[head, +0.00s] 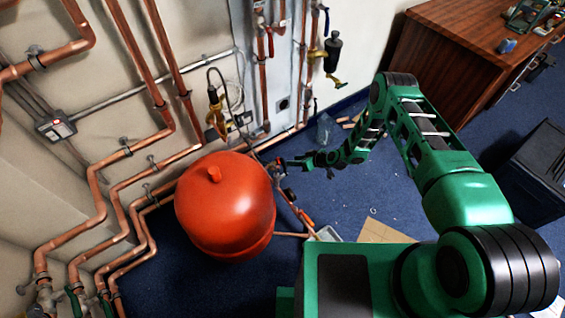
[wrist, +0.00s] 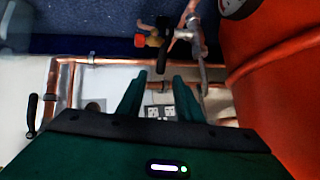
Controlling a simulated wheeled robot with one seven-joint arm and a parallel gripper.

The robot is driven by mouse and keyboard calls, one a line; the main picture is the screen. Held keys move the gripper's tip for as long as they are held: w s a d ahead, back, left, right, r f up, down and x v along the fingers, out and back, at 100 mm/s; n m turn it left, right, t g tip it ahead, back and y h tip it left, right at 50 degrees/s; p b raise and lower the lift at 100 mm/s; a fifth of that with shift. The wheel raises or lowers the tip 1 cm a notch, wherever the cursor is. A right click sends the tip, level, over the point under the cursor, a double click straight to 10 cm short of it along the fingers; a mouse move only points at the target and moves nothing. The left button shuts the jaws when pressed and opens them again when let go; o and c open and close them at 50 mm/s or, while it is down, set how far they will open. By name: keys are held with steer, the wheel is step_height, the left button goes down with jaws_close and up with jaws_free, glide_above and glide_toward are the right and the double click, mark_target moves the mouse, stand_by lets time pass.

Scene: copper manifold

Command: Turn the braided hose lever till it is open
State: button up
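In the wrist view a grey hose (wrist: 202,62), which looks like the braided hose, hangs from metal fittings at the top centre. Beside it is a brass valve with a red cap (wrist: 140,41). A dark lever (wrist: 162,52) points down the picture from there; I cannot tell for sure that it is the braided hose lever. My gripper (wrist: 158,84) is open, its two green fingers apart with nothing seen between them. The lever shows just beyond the fingertips, and I see no contact. In the head view my gripper (head: 287,163) is by the pipework right of the red tank; the lever is too small to make out.
The red tank (head: 224,205) stands close left of my gripper and fills the right of the wrist view (wrist: 285,80). Copper pipes (head: 95,190) run along the wall. A wooden cabinet (head: 455,50) and a black box (head: 545,170) stand right.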

mark_target(282, 161)
steer(key=x, duration=1)
steer(key=shift+a+f, duration=0.15)
steer(key=shift+a, duration=0.1)
steer(key=shift+w, duration=0.1)
jaws_close()
